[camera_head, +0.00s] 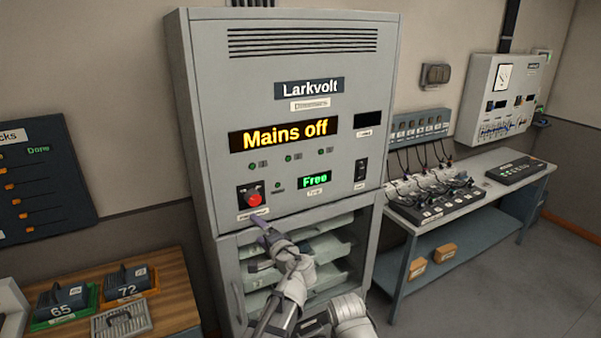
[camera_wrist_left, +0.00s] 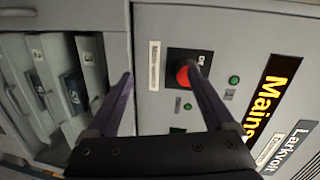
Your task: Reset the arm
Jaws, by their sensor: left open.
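My left gripper (camera_head: 262,228) is in front of the grey Larkvolt cabinet (camera_head: 215,120), just below the red knob (camera_head: 254,199) on its black plate. In the left wrist view the two fingers of my left gripper (camera_wrist_left: 160,95) are spread apart with nothing between them. One fingertip there overlaps the red knob (camera_wrist_left: 183,75); I cannot tell whether they touch. The cabinet display (camera_head: 285,134) reads "Mains off" and a smaller one (camera_head: 314,180) reads "Free". My right gripper cannot be made out; a grey-white arm part shows at the bottom.
The cabinet's lower bay (camera_head: 330,245) holds several slanted trays. A wooden bench (camera_head: 178,298) at left carries modules marked 65 (camera_head: 62,299) and 72 (camera_head: 127,282). A table (camera_head: 480,175) with fader consoles stands at right. Floor is free at far right.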

